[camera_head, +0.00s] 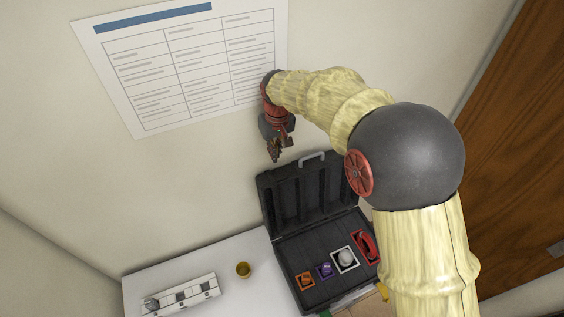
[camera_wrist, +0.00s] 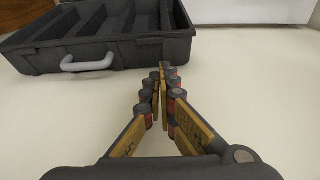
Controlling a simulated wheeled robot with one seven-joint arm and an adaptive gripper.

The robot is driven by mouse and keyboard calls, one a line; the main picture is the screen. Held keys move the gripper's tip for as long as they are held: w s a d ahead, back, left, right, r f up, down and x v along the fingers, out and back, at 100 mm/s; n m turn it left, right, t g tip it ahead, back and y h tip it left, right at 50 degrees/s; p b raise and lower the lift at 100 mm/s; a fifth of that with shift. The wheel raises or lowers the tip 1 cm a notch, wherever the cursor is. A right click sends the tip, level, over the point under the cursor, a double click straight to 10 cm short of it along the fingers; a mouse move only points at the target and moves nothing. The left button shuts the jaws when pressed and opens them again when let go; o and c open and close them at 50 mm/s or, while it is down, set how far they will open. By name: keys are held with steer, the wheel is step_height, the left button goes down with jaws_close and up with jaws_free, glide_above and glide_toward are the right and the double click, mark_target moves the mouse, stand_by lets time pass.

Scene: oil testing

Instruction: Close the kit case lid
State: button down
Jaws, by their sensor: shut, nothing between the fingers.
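The black kit case (camera_head: 288,250) stands open on the white table, its lid (camera_head: 308,196) raised upright toward the wall. A grey handle (camera_head: 312,160) sits on the lid's upper edge. My gripper (camera_head: 275,157) is shut and empty, above and slightly left of the lid's top edge in the head view. In the wrist view the fingers (camera_wrist: 163,75) are together, and the lid (camera_wrist: 100,30) with its grey handle (camera_wrist: 88,63) lies beyond them to the left. Part of the case's right side is hidden behind my arm.
The case holds orange (camera_head: 306,281), purple (camera_head: 325,270), white (camera_head: 346,258) and red (camera_head: 367,245) items in its inset. A small amber cup (camera_head: 243,269) and a white rack (camera_head: 181,295) stand left on the table (camera_head: 215,260). A wall chart (camera_head: 185,65) hangs behind; a wooden door (camera_head: 520,150) is at right.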

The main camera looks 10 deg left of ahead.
mark_target(274, 175)
steer(key=f, duration=0.3)
steer(key=f+p, duration=0.1)
steer(key=f, duration=0.5)
steer(key=shift+w+a+f, duration=0.35)
steer(key=shift+w+a, duration=0.05)
steer(key=shift+f, duration=0.1)
steer(key=shift+s, duration=0.1)
